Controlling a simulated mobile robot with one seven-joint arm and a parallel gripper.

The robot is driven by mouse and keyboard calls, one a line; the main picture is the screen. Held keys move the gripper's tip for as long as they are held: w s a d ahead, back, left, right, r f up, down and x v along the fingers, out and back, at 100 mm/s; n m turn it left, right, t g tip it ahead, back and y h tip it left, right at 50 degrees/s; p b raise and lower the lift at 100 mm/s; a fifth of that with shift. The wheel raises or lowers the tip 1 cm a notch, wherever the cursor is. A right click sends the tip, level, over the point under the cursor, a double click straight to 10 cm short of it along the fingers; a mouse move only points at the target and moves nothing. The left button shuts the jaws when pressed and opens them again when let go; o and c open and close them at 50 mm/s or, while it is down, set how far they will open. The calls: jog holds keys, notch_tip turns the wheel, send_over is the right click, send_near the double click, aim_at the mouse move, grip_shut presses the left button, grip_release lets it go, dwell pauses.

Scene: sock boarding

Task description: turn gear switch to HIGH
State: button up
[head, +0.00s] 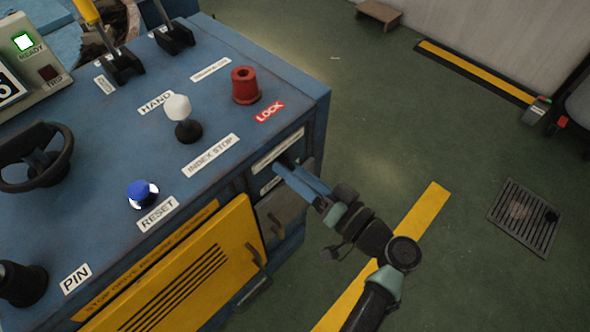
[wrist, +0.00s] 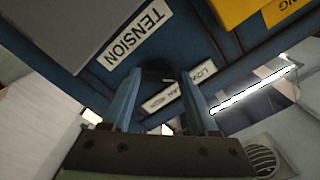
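The gear switch shows in the wrist view as a small dark piece (wrist: 160,74) on the blue cabinet side, next to a white label (wrist: 178,92) on which LOW can be read; the rest is partly hidden. My gripper (wrist: 161,80) has its two blue fingers apart, one on each side of the dark piece; I cannot tell whether they touch it. In the head view my gripper (head: 286,166) reaches to the cabinet's right side, just below its top edge, and its fingertips hide the switch. Which way the switch points cannot be told.
The blue cabinet (head: 225,130) carries a red LOCK knob (head: 244,87), a white-topped lever (head: 180,115), a blue RESET button (head: 141,193) and a handwheel (head: 35,158). A yellow panel (head: 185,265) and a grey drawer-like box (head: 285,213) sit below.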

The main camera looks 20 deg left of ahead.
grip_shut()
jog(key=shift+r+m, duration=0.1)
jog(key=shift+m, duration=0.2)
jog(key=m+p, duration=0.2)
jog(key=m, duration=0.1)
jog(key=shift+r+p, duration=0.1)
jog(key=shift+p, duration=0.25)
jog(key=m+p, duration=0.2)
jog(key=m, duration=0.3)
jog(key=shift+p, duration=0.4)
jog(key=m+p, duration=0.3)
jog(key=m, duration=0.2)
jog(key=shift+d, duration=0.1)
jog(key=shift+m+p, duration=0.95)
jog(key=shift+m, duration=1.15)
jog(key=shift+f, duration=0.2)
